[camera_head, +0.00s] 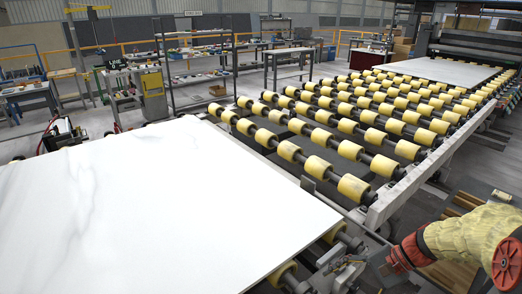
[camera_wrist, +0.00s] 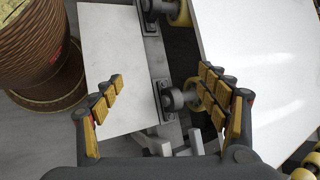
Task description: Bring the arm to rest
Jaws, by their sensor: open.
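My gripper (camera_wrist: 163,86) shows in the wrist view with its two yellow-padded fingers spread wide apart. Nothing is between the pads that they touch; the gap is empty. Beyond the fingers lie a narrow pale panel (camera_wrist: 110,45), a grey metal frame and a roller. A large white slab (camera_wrist: 265,60) fills the right of the wrist view, behind the right finger. In the head view a big white stone slab (camera_head: 130,215) lies flat at the left front.
Rows of yellow rollers (camera_head: 350,187) run beyond the slab, with another slab (camera_head: 445,71) far back. A yellow and red item (camera_head: 480,235) is at the lower right. A brown ribbed drum (camera_wrist: 35,45) stands left in the wrist view. Benches and shelves line the back.

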